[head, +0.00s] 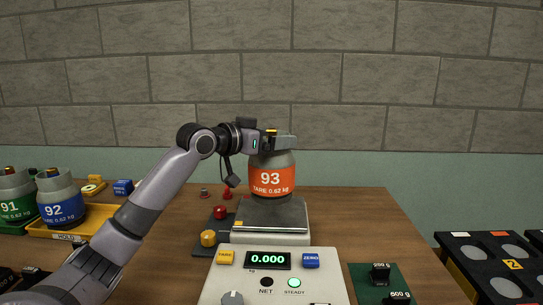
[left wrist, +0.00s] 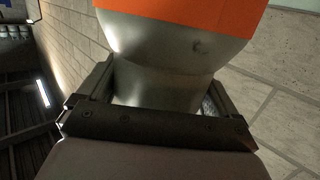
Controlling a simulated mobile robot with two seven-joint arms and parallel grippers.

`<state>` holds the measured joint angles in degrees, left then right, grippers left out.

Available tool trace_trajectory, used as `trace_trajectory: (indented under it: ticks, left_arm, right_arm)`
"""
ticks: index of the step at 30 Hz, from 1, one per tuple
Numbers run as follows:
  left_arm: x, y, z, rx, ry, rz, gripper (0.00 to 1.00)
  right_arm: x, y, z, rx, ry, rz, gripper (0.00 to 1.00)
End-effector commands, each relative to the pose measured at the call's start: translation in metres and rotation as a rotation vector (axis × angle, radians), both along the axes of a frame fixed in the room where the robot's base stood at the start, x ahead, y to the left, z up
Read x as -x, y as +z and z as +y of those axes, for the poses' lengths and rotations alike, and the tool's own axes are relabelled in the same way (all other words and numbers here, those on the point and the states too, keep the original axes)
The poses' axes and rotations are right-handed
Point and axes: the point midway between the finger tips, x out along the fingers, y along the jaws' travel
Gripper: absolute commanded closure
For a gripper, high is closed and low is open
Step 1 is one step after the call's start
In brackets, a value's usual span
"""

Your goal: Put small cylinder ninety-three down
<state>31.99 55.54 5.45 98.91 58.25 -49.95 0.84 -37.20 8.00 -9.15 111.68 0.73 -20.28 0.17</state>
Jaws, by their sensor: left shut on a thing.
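The small cylinder ninety-three (head: 271,172) is grey with an orange label reading "93, TARE 0.62 kg". It is upright over the steel pan (head: 270,216) of the scale. Its base is very close to the pan; I cannot tell by eye whether they touch. The scale display (head: 268,260) reads 0.000 and its STEADY light is green. My left gripper (head: 279,141) is shut on the cylinder's top end. In the left wrist view the cylinder's grey neck (left wrist: 165,85) sits between the fingers, with the orange label beyond. My right gripper is not in view.
Cylinders 91 (head: 14,196) and 92 (head: 60,200) stand at the left, 92 in a yellow HOLD tray (head: 100,215). Red and yellow knobs stand left of the scale. A green mat (head: 360,290) with black weights lies at front right. The table right of the scale is clear.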

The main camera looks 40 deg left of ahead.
Motion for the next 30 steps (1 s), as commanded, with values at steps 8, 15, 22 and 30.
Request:
trace_trajectory:
  ticks: [8, 15, 22, 30]
  left_arm:
    - [0.000, -0.026, 0.000, -0.001, 0.001, -0.007, 0.92]
    - [0.001, -0.034, 0.000, -0.001, 0.001, -0.011, 0.92]
    - [0.001, -0.036, 0.000, -0.001, 0.001, -0.009, 0.92]
    - [0.000, -0.041, 0.000, 0.000, 0.000, 0.001, 0.00]
  right_arm:
    - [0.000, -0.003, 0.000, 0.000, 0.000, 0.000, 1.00]
    - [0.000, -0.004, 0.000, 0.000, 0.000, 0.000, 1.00]
    - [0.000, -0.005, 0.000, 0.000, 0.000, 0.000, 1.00]
    - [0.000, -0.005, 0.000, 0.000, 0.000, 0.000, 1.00]
